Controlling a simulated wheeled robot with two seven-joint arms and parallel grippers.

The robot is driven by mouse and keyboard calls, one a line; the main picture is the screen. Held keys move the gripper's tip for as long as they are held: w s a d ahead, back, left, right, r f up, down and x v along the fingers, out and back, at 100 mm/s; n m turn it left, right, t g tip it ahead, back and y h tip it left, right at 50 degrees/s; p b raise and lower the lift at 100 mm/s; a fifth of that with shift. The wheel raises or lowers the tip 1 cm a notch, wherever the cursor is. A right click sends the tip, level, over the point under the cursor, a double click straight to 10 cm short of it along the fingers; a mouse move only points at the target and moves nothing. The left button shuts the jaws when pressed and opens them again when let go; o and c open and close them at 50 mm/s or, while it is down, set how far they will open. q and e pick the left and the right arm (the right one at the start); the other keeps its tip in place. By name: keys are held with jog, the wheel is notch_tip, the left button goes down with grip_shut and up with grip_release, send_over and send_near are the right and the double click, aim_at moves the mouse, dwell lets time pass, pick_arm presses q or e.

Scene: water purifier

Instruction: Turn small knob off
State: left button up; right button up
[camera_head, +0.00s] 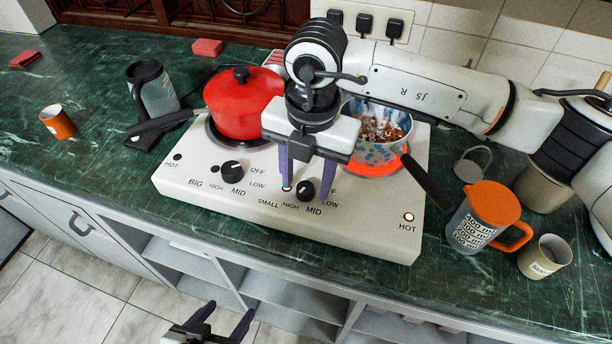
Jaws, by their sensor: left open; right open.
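The small knob (306,190) is a black dial on the front of the white stove (350,214), beside labels SMALL, HIGH and MID; part of its OFF label is hidden. My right gripper (305,186) reaches in from the right and points down over this knob. Its dark fingers are apart, one left of the knob and one near its right; contact cannot be told. The small burner (380,170) glows orange-red under a patterned pan, and the right HOT lamp (408,217) is lit. My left gripper (222,322) is open and empty at the bottom edge, in front of the counter.
The big knob (232,170) sits left of the small one. A red pot (240,104) covers the big burner. The black pan handle (428,184) juts out to the right. An orange-lidded measuring jug (482,219) and a cup (545,257) stand right of the stove.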

jog(key=shift+f, duration=0.2)
jog(key=shift+c, duration=0.2)
jog(key=c, duration=1)
